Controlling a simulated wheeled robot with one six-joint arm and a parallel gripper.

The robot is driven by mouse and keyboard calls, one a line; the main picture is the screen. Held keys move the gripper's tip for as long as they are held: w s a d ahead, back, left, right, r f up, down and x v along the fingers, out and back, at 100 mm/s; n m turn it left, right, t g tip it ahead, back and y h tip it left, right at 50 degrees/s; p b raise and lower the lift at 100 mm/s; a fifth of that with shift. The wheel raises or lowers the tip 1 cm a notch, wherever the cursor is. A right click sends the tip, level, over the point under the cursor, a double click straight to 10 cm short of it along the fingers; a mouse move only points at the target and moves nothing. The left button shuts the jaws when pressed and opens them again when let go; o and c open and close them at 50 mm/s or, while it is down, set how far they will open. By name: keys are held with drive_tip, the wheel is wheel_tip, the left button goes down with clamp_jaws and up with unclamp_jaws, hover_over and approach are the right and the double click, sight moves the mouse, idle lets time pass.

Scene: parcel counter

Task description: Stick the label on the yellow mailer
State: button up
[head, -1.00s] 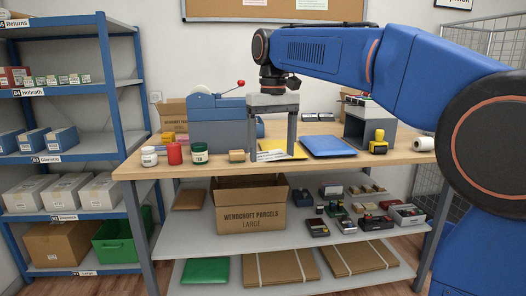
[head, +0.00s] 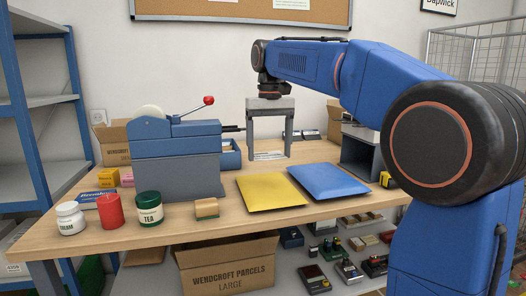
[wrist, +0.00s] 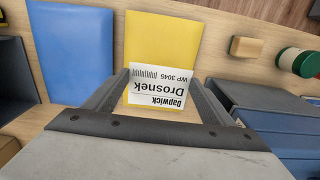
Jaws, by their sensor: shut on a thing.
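The yellow mailer (head: 270,192) lies flat on the wooden counter, left of the blue mailer in the head view. In the wrist view the yellow mailer (wrist: 163,38) is at the upper middle. My gripper (head: 269,157) is shut on a white label (wrist: 157,88) printed "Dapwick Drosnek WP 3045". The label sits between the two fingers, upside down in the wrist view, and overlaps the mailer's lower edge there. In the head view my gripper is behind the mailers, pointing down. The gap between label and counter is hard to tell.
The blue mailer (head: 326,180) lies beside the yellow one. A blue-grey label dispenser (head: 178,150) with a red-knobbed lever stands to the left.

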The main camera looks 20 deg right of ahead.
sight(270, 156)
drive_tip(key=shift+w+d+f, duration=0.15)
drive_tip(key=shift+w+f, duration=0.05)
drive_tip(key=shift+w, duration=0.1)
drive_tip(key=shift+f, duration=4.3)
drive_tip(key=o, duration=0.7)
drive_tip(key=shift+o, duration=0.2)
drive_tip(key=shift+r, duration=0.1)
drive_tip(key=shift+r, duration=2.65)
drive_tip(key=shift+r, duration=0.1)
drive_tip(key=shift+r, duration=3.9)
